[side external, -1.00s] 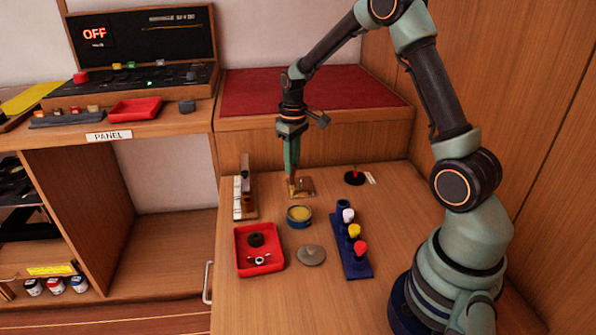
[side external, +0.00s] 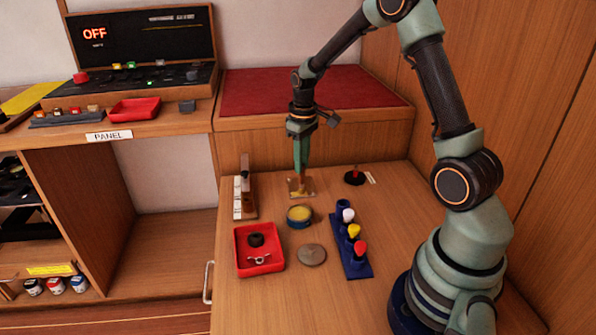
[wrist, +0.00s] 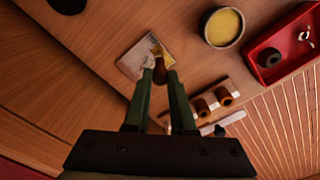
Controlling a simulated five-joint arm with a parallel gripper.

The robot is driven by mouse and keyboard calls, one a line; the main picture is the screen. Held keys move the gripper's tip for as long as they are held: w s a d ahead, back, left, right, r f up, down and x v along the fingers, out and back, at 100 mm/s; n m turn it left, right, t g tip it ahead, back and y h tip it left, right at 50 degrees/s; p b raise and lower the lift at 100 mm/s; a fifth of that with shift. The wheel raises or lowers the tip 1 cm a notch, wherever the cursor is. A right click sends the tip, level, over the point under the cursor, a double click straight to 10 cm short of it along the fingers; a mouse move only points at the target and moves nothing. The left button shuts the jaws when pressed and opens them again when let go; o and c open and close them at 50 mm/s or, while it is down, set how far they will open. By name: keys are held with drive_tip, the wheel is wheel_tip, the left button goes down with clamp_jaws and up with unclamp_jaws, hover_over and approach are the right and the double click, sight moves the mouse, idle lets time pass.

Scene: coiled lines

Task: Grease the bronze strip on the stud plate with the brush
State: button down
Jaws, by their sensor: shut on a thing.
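The stud plate (side external: 309,191) is a small pale metal square lying on the bench, and it shows in the wrist view (wrist: 133,62). My gripper (side external: 301,172) is over it, with its fingers pointing down. In the wrist view my gripper (wrist: 160,80) is shut on the brush (wrist: 160,71), which has a brown body. Yellow at the brush's end lies over the plate's right part. I cannot tell whether the bristles touch it. The bronze strip cannot be made out clearly behind the brush and fingers. An open round tin of yellow grease (side external: 299,213) stands just in front of the plate.
A red tray (side external: 240,266) holds a black ring and a wing nut. A round lid (side external: 312,255) lies beside it. A blue rack (side external: 358,268) holds white, yellow and red-topped pieces. A narrow stand (side external: 247,200) is left of the plate; a black-and-red item (side external: 354,177) is right.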

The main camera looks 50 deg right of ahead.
drive_tip(key=shift+s+d, duration=0.2)
drive_tip(key=shift+s, duration=0.1)
drive_tip(key=shift+s+d, duration=0.3)
drive_tip(key=shift+w, duration=0.1)
idle(0.5)
drive_tip(key=shift+w+a, duration=0.45)
drive_tip(key=shift+a, duration=0.05)
drive_tip(key=shift+w+a, duration=0.1)
drive_tip(key=shift+w+a, duration=0.35)
drive_tip(key=shift+a, duration=0.05)
drive_tip(key=shift+w+a, duration=0.1)
drive_tip(key=shift+w, duration=0.05)
idle(0.3)
drive_tip(key=shift+w+a, duration=0.3)
drive_tip(key=shift+w, duration=0.05)
